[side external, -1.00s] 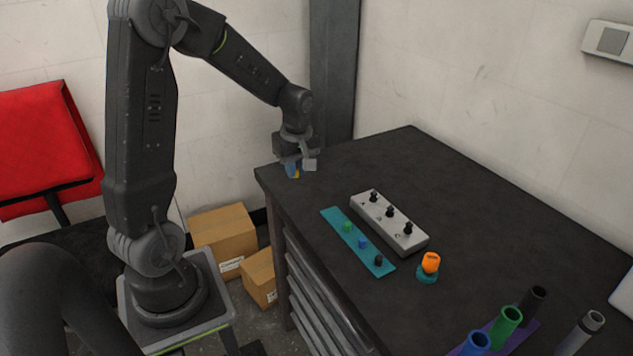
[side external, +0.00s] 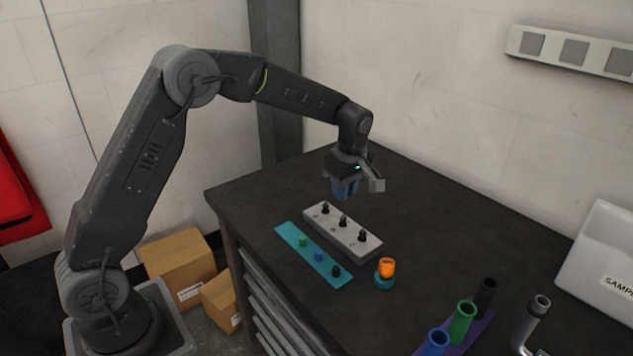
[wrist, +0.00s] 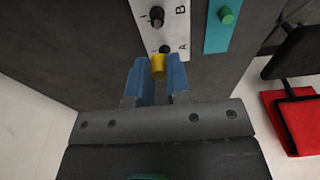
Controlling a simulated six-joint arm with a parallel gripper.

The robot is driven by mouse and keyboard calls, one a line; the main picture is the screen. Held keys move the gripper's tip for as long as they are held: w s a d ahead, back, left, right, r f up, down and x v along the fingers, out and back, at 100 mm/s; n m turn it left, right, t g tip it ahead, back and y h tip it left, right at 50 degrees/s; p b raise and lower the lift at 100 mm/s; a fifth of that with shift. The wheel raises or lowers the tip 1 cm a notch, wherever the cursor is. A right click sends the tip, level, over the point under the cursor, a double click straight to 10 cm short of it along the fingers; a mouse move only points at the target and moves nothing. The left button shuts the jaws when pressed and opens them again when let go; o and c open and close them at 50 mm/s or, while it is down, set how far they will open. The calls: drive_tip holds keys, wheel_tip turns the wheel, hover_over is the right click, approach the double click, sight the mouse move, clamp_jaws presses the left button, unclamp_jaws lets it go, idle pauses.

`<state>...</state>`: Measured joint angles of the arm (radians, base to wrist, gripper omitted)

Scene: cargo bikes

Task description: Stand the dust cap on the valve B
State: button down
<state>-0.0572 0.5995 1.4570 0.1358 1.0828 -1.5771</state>
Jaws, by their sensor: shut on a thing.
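My gripper (side external: 345,190) has blue fingers and is above the table, just behind the far-left end of the valve block. In the wrist view, my gripper (wrist: 158,78) is shut on a small yellow dust cap (wrist: 158,66), held near the fingertips. The cap is hidden by the fingers in the side view. The pale valve block (side external: 371,250) carries three black valves in a row. Valve B (wrist: 157,15) is the middle one, beside the letter B; it also shows in the side view (side external: 343,222). Valve A (wrist: 165,48) is nearest the cap in the wrist view.
A teal strip (side external: 322,268) with green, blue and black small caps lies beside the block. An orange piece (side external: 387,267) stands in a teal holder to the right. Blue, green (side external: 463,322) and black tubes stand at the front right. The table behind the block is clear.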

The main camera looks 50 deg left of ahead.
drive_tip(key=shift+d+f, duration=0.1)
drive_tip(key=shift+f, duration=2)
drive_tip(key=shift+f, duration=0.9)
drive_tip(key=c, duration=1)
unclamp_jaws()
drive_tip(key=shift+r, duration=0.1)
